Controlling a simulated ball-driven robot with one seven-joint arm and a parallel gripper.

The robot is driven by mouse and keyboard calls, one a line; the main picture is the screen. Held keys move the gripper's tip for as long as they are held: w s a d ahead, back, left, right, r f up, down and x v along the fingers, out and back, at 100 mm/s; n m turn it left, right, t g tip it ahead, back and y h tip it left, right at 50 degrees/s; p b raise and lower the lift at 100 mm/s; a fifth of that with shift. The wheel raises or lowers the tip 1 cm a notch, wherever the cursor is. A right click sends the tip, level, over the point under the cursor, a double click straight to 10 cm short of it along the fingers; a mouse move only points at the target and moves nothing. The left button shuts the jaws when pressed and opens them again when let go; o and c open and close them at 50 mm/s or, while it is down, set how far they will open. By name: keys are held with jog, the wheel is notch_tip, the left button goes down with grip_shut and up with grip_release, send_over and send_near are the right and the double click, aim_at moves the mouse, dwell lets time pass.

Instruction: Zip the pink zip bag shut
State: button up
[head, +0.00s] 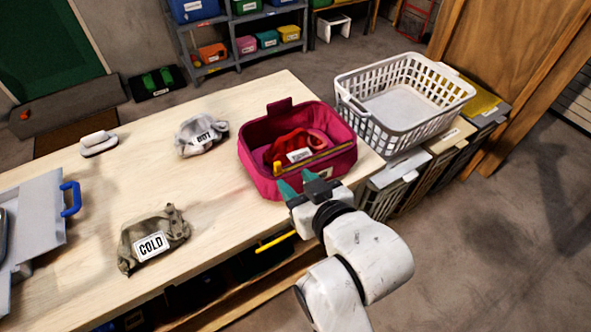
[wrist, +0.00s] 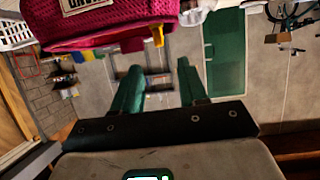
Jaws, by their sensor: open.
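The pink zip bag (head: 258,182) stands on the wooden table with its top gaping open. A red item with a white label (head: 299,155) lies inside it. A yellow strip (head: 318,158) runs along the front rim, with a small yellow tab (head: 277,167) at its left end. My gripper (head: 296,182) is open and empty, close in front of the bag's near side. In the wrist view, the bag (wrist: 130,32) fills the upper left, and a yellow tab (wrist: 158,36) hangs from it beyond the open green fingers (wrist: 157,68). I cannot tell whether any finger touches the bag.
A white laundry basket (head: 405,105) stands right of the bag over several bins.

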aim_at(279, 165)
jog(key=x, duration=1)
jog(key=shift+w+f+p, duration=0.1)
jog(key=shift+p, duration=0.3)
grip_shut()
